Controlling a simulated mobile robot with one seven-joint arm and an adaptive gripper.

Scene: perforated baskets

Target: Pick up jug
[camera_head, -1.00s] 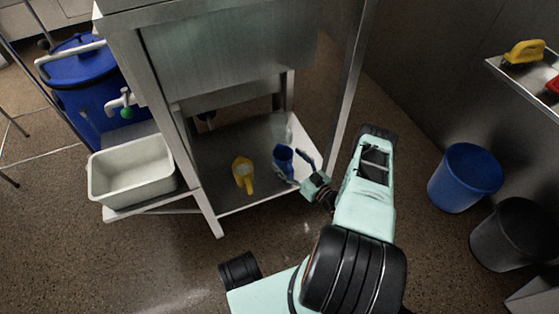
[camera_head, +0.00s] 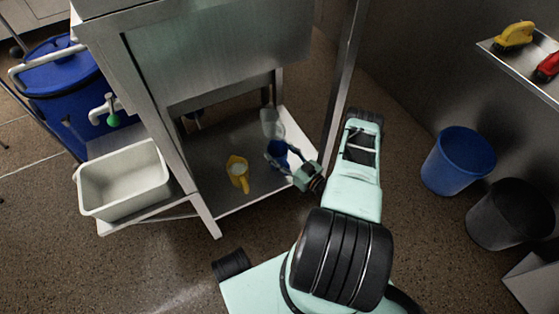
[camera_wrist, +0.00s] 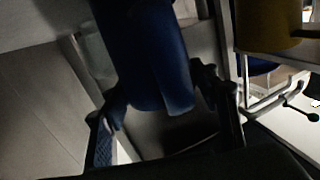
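A blue jug (camera_head: 277,152) stands on the lower steel shelf (camera_head: 225,140) of the stand. My gripper (camera_head: 288,163) is at the blue jug, reaching in from the right. In the wrist view the blue jug (camera_wrist: 150,50) fills the upper middle, with my gripper's fingers (camera_wrist: 160,108) spread on either side of its lower end. Whether they touch it is unclear. A yellow jug (camera_head: 238,172) stands to the left, and it shows at the wrist view's upper right (camera_wrist: 268,25). A clear jug (camera_head: 272,123) stands behind the blue one.
A white basin (camera_head: 125,182) is at the left beside a blue barrel (camera_head: 70,85). A blue bucket (camera_head: 458,160) and a black bucket (camera_head: 510,213) stand at the right. The floor in front of the shelf is mostly clear.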

